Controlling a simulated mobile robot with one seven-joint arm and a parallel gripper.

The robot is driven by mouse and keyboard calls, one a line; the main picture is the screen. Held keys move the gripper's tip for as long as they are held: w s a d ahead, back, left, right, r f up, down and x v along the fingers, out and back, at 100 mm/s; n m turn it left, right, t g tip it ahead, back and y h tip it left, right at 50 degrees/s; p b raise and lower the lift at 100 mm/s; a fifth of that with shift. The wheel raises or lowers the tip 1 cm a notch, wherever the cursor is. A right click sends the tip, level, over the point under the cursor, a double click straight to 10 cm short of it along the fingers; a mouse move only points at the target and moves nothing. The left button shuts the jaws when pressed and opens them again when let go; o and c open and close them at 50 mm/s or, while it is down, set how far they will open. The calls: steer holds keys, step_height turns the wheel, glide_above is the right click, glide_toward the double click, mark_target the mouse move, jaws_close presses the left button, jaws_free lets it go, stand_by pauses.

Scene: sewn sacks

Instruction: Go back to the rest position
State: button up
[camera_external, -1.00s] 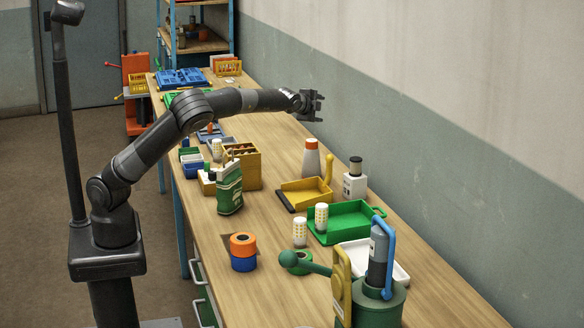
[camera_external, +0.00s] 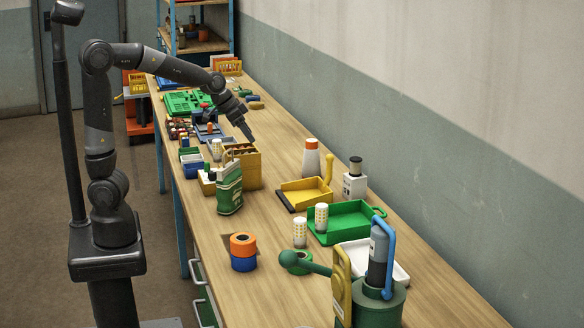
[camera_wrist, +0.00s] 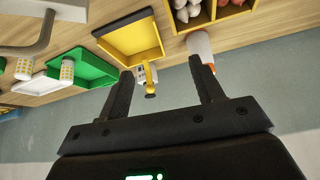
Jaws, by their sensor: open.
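My gripper (camera_external: 245,129) is open and empty above the workbench (camera_external: 290,238), over the back of the yellow box (camera_external: 247,168). In the wrist view its two fingers (camera_wrist: 162,90) stand apart with nothing held between them. Beyond them the yellow tray (camera_wrist: 118,52), a white bottle with an orange cap (camera_wrist: 200,48) and part of the yellow box (camera_wrist: 232,12) show. My arm bends up and over from the left side of the bench.
A green and white container (camera_external: 229,190) stands before the yellow box. A yellow tray (camera_external: 312,206), green tray (camera_external: 366,222), orange-capped bottle (camera_external: 311,160) and green canister (camera_external: 370,308) stand on the bench. A wall runs along its right side.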

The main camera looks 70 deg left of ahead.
steer(key=s+d, duration=0.4)
steer(key=s, duration=0.8)
steer(key=s+d+r+n, duration=0.1)
steer(key=s+d, duration=0.4)
steer(key=s, duration=0.7)
steer(key=shift+g, duration=0.4)
steer(key=shift+r, duration=0.1)
